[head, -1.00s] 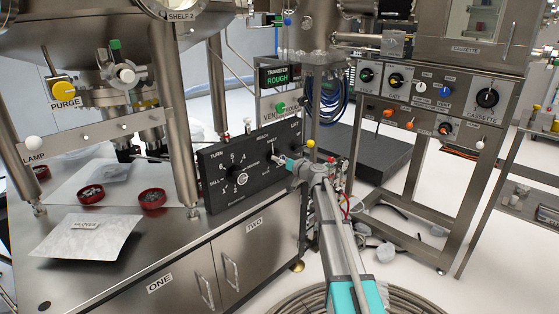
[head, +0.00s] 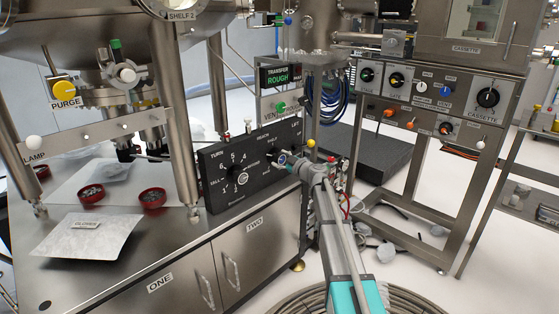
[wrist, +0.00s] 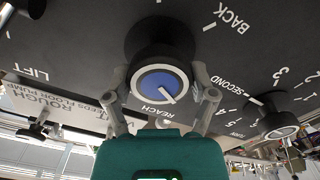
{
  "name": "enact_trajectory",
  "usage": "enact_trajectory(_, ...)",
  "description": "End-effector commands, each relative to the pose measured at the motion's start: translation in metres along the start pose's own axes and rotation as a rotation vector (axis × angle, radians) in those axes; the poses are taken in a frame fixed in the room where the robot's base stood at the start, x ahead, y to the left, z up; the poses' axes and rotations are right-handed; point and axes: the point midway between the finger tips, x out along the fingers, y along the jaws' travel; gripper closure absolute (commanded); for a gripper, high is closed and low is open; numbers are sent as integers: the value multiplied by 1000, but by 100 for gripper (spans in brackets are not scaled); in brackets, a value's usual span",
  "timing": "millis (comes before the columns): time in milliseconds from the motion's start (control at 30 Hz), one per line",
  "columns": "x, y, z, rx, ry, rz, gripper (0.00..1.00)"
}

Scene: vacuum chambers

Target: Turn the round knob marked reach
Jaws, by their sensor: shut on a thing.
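The round reach knob (wrist: 165,82) is black with a blue face and a white pointer line. It stands out from a dark panel (head: 215,190), with the word REACH printed on it. In the wrist view my gripper (wrist: 162,103) has one finger on each side of the knob and is shut on it. In the head view my gripper (head: 284,161) is at the right half of the panel and partly hides the knob.
A second dial (wrist: 278,124) with numbers is beside the reach knob; it also shows in the head view (head: 238,174). Small red dishes (head: 153,198) and a pale sheet (head: 88,237) lie on the steel bench. A yellow ball-ended part (head: 311,144) is close to my wrist.

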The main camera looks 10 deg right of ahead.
Motion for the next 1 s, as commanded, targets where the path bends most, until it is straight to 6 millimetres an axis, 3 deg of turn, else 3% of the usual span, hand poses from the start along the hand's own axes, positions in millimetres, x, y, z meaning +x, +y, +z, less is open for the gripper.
enact_trajectory(600, 0, -6, -1, -580, 5, -8, 75)
enact_trajectory(1000, 0, -6, -1, -815, 6, -7, 75)
